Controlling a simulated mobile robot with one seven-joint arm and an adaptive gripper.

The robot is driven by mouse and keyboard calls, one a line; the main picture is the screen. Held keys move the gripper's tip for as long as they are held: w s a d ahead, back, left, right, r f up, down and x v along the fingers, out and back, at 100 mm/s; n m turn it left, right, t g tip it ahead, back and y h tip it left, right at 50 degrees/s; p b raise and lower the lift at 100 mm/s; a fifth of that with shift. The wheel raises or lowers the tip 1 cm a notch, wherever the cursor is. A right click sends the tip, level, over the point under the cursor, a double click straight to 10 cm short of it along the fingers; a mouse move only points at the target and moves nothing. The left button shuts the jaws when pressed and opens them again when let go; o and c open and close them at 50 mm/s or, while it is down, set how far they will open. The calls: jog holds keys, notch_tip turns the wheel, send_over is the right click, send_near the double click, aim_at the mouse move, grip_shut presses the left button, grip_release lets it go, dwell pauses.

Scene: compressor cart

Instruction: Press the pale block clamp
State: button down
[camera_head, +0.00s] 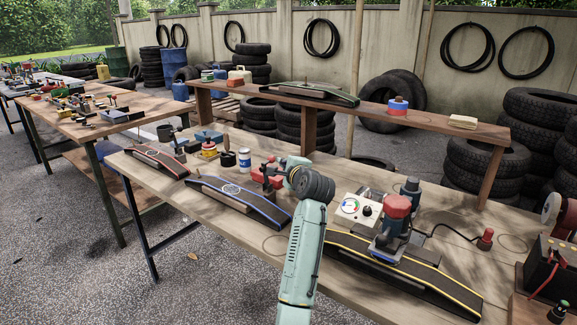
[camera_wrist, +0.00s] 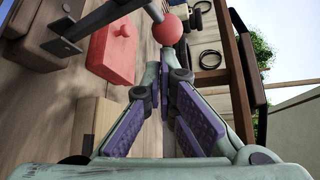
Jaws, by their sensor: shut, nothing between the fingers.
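In the wrist view my gripper (camera_wrist: 166,82) is shut and empty, its purple-padded fingers meeting near the picture's middle. Just beyond the fingertips is a red ball knob (camera_wrist: 167,29) on a grey metal lever (camera_wrist: 115,12); I cannot tell whether they touch. A red block (camera_wrist: 111,52) lies left of the fingers. A pale tan block (camera_wrist: 90,122) shows at lower left, partly hidden by my gripper. In the head view a dark metal clamp with red parts (camera_head: 268,175) stands on the workbench, left of my arm's end. There my fingers are hidden.
The wooden workbench (camera_head: 225,262) holds a blue-edged ramp (camera_head: 238,200), a yellow-edged ramp (camera_head: 410,275), a white gauge box (camera_head: 355,209) and a red-topped machine (camera_head: 396,215). A blue-white can (camera_head: 244,158) stands near the clamp. A raised shelf (camera_head: 435,121) runs behind.

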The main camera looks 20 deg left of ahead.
aim_at(261, 169)
jog(key=shift+s+a+r+n+t+b, duration=0.2)
jog(key=shift+s+n+t+b, duration=0.35)
jog(key=shift+b, duration=0.4)
jog(key=s+n+b, duration=0.1)
jog(key=s, duration=0.1)
jog(key=s+a+n+t+y+b, duration=0.1)
jog(key=shift+s+a+r+n+b, duration=0.2)
jog(key=shift+s+n+b, duration=0.05)
jog(key=shift+s+b, duration=0.15)
jog(key=s+n, duration=0.1)
jog(key=t+y+b, duration=0.1)
jog(key=s+f+n+b, duration=0.1)
jog(key=shift+s+a+n+t, duration=0.3)
jog(key=shift+a+t, duration=0.05)
jog(key=shift+a, duration=0.05)
jog(key=shift+s+a+f, duration=0.3)
jog(key=shift+s, duration=0.3)
jog(key=shift+s+a+f, duration=0.1)
jog(key=shift+s+f, duration=0.3)
